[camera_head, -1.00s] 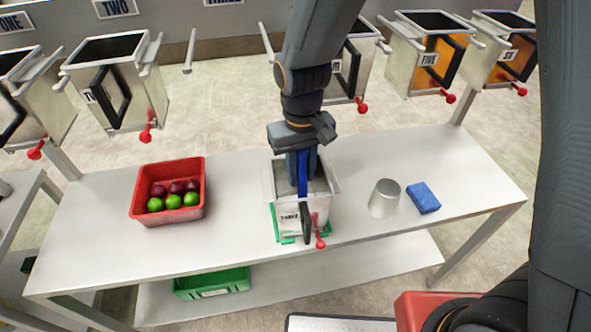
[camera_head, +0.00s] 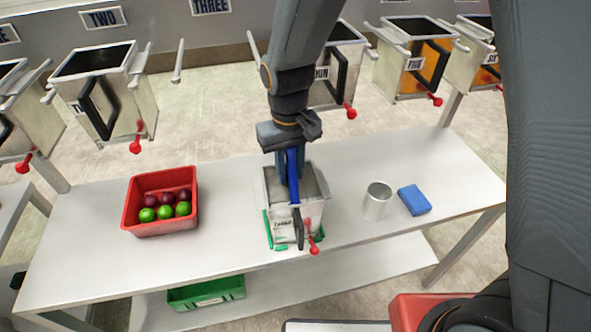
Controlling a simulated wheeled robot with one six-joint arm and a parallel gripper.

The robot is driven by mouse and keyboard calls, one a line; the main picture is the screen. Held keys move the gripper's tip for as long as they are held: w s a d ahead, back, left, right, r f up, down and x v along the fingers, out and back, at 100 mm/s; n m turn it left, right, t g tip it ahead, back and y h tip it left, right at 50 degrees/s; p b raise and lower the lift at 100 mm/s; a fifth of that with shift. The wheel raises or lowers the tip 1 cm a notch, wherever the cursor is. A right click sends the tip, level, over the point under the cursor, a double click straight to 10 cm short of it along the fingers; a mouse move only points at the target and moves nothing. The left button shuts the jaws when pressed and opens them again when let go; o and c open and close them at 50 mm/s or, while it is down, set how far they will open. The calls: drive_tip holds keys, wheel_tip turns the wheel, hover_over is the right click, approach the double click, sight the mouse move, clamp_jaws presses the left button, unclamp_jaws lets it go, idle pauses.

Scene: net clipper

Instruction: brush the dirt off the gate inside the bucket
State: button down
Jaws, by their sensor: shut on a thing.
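The metal bucket (camera_head: 311,213) stands on the white table, with a label on its front, a black handle and a red knob (camera_head: 314,250). My gripper (camera_head: 290,190) points down into the bucket's open top. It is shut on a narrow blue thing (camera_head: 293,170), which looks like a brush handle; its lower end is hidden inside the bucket. The gate inside and any dirt on it cannot be made out. Green parts (camera_head: 281,248) show around the bucket's base.
A red crate (camera_head: 133,208) with apples and plums stands left on the table (camera_head: 95,235). A metal cup (camera_head: 377,205) and a blue sponge (camera_head: 414,200) are right of the bucket. A green crate (camera_head: 205,293) sits on the lower shelf. Several buckets hang behind.

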drive_tip(key=shift+w+d+p, duration=0.15)
drive_tip(key=shift+d+p, duration=0.45)
drive_tip(key=shift+d, duration=0.05)
idle(1.2)
wheel_tip(320, 180, up, 4)
drive_tip(key=p, duration=0.2)
drive_tip(key=shift+f+p, duration=0.25)
drive_tip(key=shift+p, duration=0.1)
drive_tip(key=shift+r, duration=1.25)
